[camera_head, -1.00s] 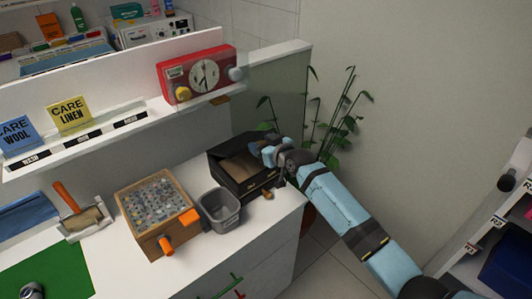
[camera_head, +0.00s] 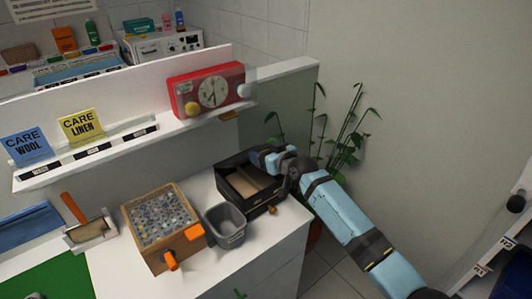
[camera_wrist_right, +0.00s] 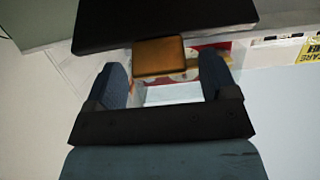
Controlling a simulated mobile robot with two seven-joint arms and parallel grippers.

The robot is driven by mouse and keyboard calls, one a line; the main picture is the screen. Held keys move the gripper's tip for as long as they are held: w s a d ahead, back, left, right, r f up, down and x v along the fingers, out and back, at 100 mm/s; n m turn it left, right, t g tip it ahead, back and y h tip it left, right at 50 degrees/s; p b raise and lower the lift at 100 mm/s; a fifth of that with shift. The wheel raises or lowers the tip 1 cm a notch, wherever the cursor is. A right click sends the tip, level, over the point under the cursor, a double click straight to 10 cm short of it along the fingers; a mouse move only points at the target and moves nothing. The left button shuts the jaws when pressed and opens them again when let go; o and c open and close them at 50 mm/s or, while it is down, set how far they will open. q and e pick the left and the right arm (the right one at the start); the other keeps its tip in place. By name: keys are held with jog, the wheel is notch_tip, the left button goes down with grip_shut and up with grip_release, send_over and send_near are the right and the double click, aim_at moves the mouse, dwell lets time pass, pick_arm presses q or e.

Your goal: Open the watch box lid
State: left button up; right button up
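The black watch box (camera_head: 255,200) stands on the white counter near its right end. Its top shows open in the head view, with a dark inside and a tan strip across it. My right gripper (camera_head: 268,157) is at the box's far right top edge. In the right wrist view, a black slab (camera_wrist_right: 160,22), seemingly the lid, crosses the top. A brown tab (camera_wrist_right: 159,57) sticks out from it between the fingertips of my right gripper (camera_wrist_right: 166,75). The fingers are apart, with a gap at the tab's right side. My left gripper is not in view.
A grey bin (camera_head: 225,226) stands close to the box's left. A wooden case (camera_head: 160,222) with orange handles is further left. A red clock (camera_head: 207,90) sits on the shelf behind. A plant (camera_head: 340,145) and a wall are right of the counter.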

jog(key=shift+f, duration=0.1)
jog(key=b+v, duration=0.1)
jog(key=v, duration=1.3)
jog(key=shift+b, duration=0.4)
jog(key=shift+a, duration=0.1)
